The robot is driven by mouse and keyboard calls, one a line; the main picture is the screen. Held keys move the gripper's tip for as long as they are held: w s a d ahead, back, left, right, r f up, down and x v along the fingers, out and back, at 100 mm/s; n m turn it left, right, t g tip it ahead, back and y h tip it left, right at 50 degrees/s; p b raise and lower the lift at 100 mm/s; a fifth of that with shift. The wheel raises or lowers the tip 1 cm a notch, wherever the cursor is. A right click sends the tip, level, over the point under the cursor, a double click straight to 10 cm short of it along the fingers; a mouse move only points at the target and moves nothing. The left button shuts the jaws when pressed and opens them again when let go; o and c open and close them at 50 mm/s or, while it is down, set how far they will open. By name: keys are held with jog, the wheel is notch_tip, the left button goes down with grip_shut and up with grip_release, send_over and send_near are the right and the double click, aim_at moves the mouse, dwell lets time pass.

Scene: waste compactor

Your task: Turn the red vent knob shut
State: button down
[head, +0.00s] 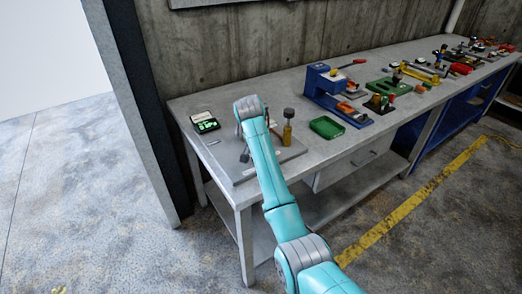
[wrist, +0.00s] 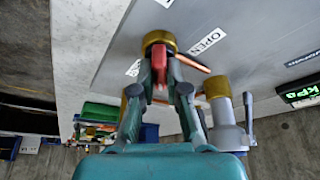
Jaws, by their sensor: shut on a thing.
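The red vent knob (wrist: 159,58) shows in the wrist view as a narrow red grip below a round brass collar (wrist: 157,38). My gripper (wrist: 160,72) has its two fingers closed around the red grip, one on each side. The fingers hide part of the knob. A white label reading OPEN (wrist: 207,41) lies to the right of the knob on the grey plate (wrist: 120,45). A second white label (wrist: 133,67) to the left is too small to read. In the head view my arm covers the knob.
A copper pipe (wrist: 192,64) runs beside the knob towards a brass-and-grey fitting (wrist: 217,88) close to my right finger. A green tray (head: 327,127) and blue press (head: 320,85) stand right.

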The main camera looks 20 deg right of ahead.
jog(key=m+g+h, duration=0.1)
jog(key=m, duration=0.2)
jog(key=shift+w+a+m, duration=0.1)
jog(key=shift+m, duration=0.3)
jog(key=shift+m+g+h, duration=0.4)
jog(key=shift+m+g, duration=0.3)
jog(key=shift+m, duration=1)
jog(key=c, duration=1.2)
grip_release()
jog(key=shift+r, duration=0.1)
jog(key=v, duration=0.7)
jog(key=shift+a+r, duration=0.1)
jog(key=shift+r, duration=0.05)
